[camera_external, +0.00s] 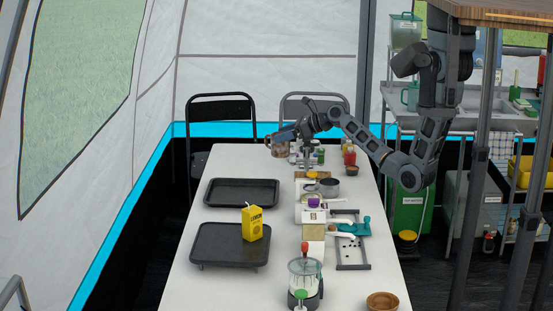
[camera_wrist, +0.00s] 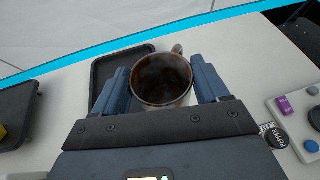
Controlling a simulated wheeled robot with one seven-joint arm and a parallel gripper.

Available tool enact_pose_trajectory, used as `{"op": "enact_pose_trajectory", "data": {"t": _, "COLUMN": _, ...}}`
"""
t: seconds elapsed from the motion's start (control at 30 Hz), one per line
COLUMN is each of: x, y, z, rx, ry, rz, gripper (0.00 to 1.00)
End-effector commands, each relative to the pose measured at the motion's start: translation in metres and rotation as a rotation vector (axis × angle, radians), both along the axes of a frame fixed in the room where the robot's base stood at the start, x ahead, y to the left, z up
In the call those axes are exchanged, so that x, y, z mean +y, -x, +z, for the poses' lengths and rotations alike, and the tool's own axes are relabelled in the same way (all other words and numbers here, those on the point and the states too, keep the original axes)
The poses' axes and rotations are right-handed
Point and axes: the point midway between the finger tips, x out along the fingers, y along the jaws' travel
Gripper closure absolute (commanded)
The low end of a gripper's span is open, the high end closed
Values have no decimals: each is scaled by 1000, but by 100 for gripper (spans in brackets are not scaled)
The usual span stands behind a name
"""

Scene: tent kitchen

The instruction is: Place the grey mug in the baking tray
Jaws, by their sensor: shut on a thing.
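The mug (camera_wrist: 160,82), grey-brown with a dark, stained inside and a handle at its upper right, is upright between my fingers in the wrist view. My gripper (camera_wrist: 160,92) is shut on it, one finger on each side. In the external view my gripper (camera_external: 281,138) holds the mug (camera_external: 279,150) over the far part of the white table. A dark, empty baking tray (camera_external: 241,193) lies to the near left of it; this tray (camera_wrist: 106,72) shows partly behind the mug in the wrist view. A second dark tray (camera_external: 225,246) lies nearer the camera.
A yellow lemon carton (camera_external: 252,223) stands on the nearer tray. Two chairs stand at the far end. Bare table (camera_external: 218,158) lies beyond the far tray.

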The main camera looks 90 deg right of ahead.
Motion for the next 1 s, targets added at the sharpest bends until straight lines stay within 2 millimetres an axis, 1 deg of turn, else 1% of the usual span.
{"op": "enact_pose_trajectory", "data": {"t": 0.03, "x": -9, "y": -8, "z": -10, "rx": -1, "ry": 1, "rz": 48, "gripper": 58}}
{"op": "enact_pose_trajectory", "data": {"t": 0.07, "x": -13, "y": -12, "z": -14, "rx": -1, "ry": -2, "rz": 86, "gripper": 58}}
{"op": "enact_pose_trajectory", "data": {"t": 0.1, "x": -16, "y": -18, "z": -20, "rx": -1, "ry": 0, "rz": 144, "gripper": 58}}
{"op": "enact_pose_trajectory", "data": {"t": 0.17, "x": -16, "y": -26, "z": -25, "rx": -1, "ry": 0, "rz": 239, "gripper": 58}}
{"op": "enact_pose_trajectory", "data": {"t": 0.3, "x": -6, "y": -40, "z": -21, "rx": -3, "ry": 4, "rz": 435, "gripper": 58}}
{"op": "enact_pose_trajectory", "data": {"t": 0.43, "x": 3, "y": -45, "z": -13, "rx": -1, "ry": 3, "rz": 552, "gripper": 58}}
{"op": "enact_pose_trajectory", "data": {"t": 0.53, "x": 8, "y": -47, "z": -8, "rx": -1, "ry": 3, "rz": 601, "gripper": 58}}
{"op": "enact_pose_trajectory", "data": {"t": 0.67, "x": 17, "y": -53, "z": -11, "rx": 3, "ry": -1, "rz": 627, "gripper": 58}}
{"op": "enact_pose_trajectory", "data": {"t": 0.77, "x": 29, "y": -65, "z": -21, "rx": 4, "ry": -1, "rz": 628, "gripper": 58}}
{"op": "enact_pose_trajectory", "data": {"t": 1.0, "x": 62, "y": -103, "z": -52, "rx": 4, "ry": 0, "rz": 626, "gripper": 58}}
